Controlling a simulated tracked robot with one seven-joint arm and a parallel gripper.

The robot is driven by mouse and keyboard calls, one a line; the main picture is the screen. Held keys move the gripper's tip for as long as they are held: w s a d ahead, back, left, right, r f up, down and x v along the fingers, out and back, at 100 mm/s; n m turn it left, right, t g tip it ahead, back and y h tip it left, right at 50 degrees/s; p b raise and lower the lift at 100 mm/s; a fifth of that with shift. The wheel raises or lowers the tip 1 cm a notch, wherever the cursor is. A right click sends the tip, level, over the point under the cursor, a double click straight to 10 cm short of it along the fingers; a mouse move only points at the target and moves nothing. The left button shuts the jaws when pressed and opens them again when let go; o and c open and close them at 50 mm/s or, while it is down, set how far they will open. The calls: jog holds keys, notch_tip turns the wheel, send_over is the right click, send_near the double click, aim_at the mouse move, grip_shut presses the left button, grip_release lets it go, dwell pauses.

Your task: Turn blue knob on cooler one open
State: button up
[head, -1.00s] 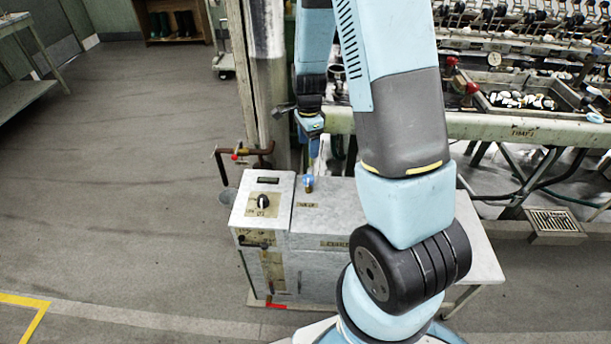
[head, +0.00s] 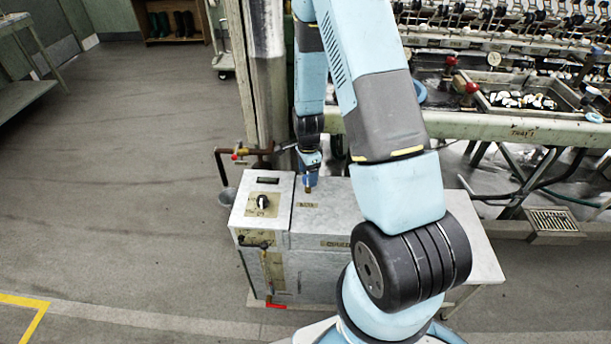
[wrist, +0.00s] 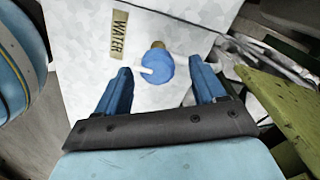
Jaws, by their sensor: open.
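The cooler (head: 330,225) is a pale metal cabinet with a control panel at its left end. The blue knob (wrist: 158,68) sits on its top, with a white pointer and a brass stem, beside a "WATER" label (wrist: 121,36). In the wrist view my gripper (wrist: 166,80) has its two blue fingers apart, one on each side of the knob. The fingers do not visibly touch it. In the head view my gripper (head: 310,180) is low over the cooler top and hides most of the knob.
A black dial (head: 263,202) is on the cooler's panel. A red-handled pipe valve (head: 238,155) and a post (head: 266,70) stand behind it. Reeling basins (head: 525,95) run along the right. The floor at left is clear.

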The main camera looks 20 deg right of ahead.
jog(key=shift+f, duration=0.6)
